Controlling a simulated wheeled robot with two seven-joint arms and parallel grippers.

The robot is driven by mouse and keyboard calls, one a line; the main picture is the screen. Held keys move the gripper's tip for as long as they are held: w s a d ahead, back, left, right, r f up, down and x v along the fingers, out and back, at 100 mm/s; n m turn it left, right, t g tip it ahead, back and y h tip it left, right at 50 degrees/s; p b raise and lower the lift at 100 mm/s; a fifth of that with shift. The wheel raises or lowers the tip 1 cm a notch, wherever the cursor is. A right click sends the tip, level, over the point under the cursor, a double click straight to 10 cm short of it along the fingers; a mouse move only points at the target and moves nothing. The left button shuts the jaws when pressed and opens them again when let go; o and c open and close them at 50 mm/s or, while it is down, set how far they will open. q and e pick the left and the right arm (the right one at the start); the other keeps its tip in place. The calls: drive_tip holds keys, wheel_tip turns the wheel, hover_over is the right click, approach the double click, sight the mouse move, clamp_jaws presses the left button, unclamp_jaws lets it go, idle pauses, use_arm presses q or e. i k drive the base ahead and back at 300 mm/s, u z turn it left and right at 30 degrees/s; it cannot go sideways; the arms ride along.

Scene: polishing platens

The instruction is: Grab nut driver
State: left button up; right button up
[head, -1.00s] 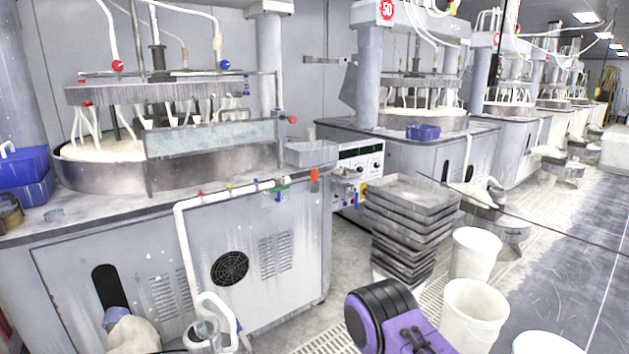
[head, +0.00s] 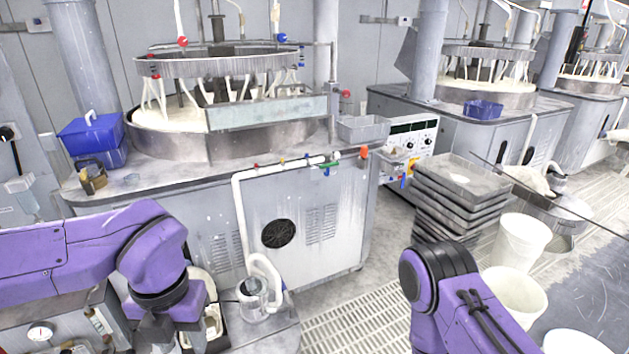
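I cannot single out a nut driver with certainty. More small red, yellow and blue items (head: 408,172) are at the control panel. My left gripper (head: 170,333) points down at the lower left, in front of the machine. Its fingertips are not clear, so its opening and any contents cannot be told. My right arm shows at the lower right, but its gripper is out of frame.
The near polishing machine (head: 345,215) has a round platen basin on top. A blue bin (head: 92,135) stands at its left end and a grey tray (head: 363,130) at its right. Stacked grey trays (head: 462,178) and white buckets (head: 522,240) stand on the floor at right.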

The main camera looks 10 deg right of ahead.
sight(364, 149)
drive_tip(key=z, duration=1.85)
drive_tip(key=i, duration=2.1)
drive_tip(key=u, duration=1.95)
drive_tip(key=i, duration=1.6)
drive_tip(key=z, duration=0.85)
